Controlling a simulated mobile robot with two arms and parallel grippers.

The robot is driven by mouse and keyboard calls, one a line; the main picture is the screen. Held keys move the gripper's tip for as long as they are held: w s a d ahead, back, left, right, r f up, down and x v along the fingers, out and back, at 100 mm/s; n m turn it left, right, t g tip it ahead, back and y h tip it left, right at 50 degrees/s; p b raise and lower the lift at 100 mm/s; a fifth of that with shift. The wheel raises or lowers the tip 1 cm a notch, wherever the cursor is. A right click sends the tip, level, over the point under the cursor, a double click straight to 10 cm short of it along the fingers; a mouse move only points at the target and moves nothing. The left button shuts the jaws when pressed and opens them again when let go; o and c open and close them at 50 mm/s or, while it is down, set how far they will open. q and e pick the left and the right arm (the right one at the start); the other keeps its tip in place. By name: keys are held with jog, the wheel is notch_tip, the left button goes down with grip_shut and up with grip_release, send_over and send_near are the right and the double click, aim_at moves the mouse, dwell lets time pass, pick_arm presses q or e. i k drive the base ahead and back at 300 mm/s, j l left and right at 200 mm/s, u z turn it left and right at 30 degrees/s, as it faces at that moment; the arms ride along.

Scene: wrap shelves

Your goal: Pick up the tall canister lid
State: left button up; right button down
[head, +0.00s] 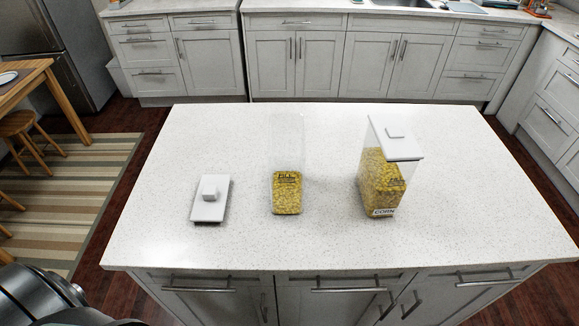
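A white rectangular lid (211,199) with a raised square knob lies flat on the island countertop at the left. To its right stands a tall clear canister (288,150), upright, with no lid on it and yellow contents in its lower part. Its label reads something like "FILL". A wider clear canister (375,150) stands at the right, filled higher with yellow contents and labelled "CORN". A white lid (399,137) sits on top of it. Neither of my grippers is in view; only dark and grey parts of my body show at the bottom left corner.
The white speckled island countertop (330,250) is clear around the lid and canisters. Its front edge runs above drawers and cabinet doors. White cabinets stand behind, across a dark floor. A wooden table (35,75) and stools are at the far left.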

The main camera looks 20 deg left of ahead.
aim_at(203, 211)
jog(key=j+u, duration=0.15)
jog(key=u, duration=1.1)
jog(key=j+z, duration=0.45)
jog(key=j, duration=0.45)
jog(key=k+j+z, duration=0.1)
jog(key=j+z, duration=0.3)
jog(key=j, duration=0.55)
